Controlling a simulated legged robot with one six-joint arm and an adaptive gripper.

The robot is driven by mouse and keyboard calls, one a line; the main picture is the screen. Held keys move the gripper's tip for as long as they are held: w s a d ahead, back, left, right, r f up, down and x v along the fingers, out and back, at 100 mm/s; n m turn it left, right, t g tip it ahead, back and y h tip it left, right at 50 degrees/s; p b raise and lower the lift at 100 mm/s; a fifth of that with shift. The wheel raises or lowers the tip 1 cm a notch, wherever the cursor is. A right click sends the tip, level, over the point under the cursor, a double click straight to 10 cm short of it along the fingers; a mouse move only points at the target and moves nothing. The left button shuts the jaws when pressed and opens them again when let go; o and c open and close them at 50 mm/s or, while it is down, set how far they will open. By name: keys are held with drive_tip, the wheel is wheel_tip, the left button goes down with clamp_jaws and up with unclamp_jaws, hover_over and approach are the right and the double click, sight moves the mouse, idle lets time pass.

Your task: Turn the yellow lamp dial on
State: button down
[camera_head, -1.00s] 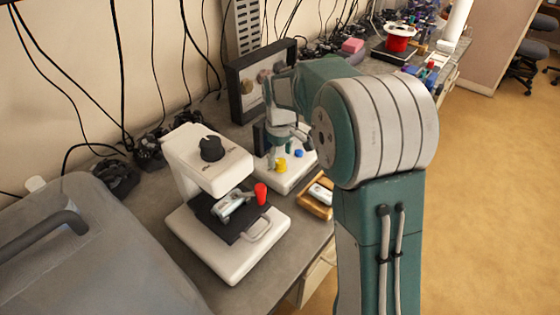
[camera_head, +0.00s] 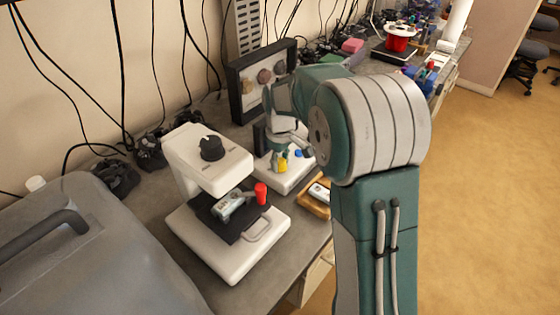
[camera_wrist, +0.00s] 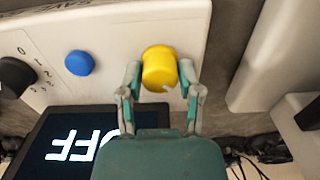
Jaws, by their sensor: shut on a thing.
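The yellow dial (camera_wrist: 159,68) sits on a white panel (camera_wrist: 110,25) and has a small pale mark on its near edge. My gripper (camera_wrist: 160,75) has one finger on each side of the yellow dial and is shut on it. A blue knob (camera_wrist: 80,63) is beside it on the left in the wrist view. A dark screen (camera_wrist: 45,135) there reads "OFF", upside down. In the head view, the yellow dial (camera_head: 282,166) shows just below my gripper (camera_head: 282,155), partly covered by it.
A white press-like machine (camera_head: 215,250) with a black knob and red handle stands to the left. A wooden tray (camera_head: 315,205) lies in front of the panel. A black framed display (camera_head: 240,95) stands behind. A grey case (camera_head: 110,250) fills the lower left.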

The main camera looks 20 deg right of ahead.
drive_tip(key=shift+f+m, duration=0.15)
drive_tip(key=shift+m, duration=0.15)
drive_tip(key=m, duration=0.3)
drive_tip(key=shift+s+m, duration=0.1)
drive_tip(key=shift+m, duration=0.3)
drive_tip(key=m, duration=0.4)
drive_tip(key=shift+f+m, duration=0.1)
drive_tip(key=shift+m, duration=0.2)
drive_tip(key=m, duration=0.8)
drive_tip(key=shift+s+m, duration=0.1)
drive_tip(key=shift+m, duration=0.2)
drive_tip(key=shift+c, duration=1.3)
unclamp_jaws()
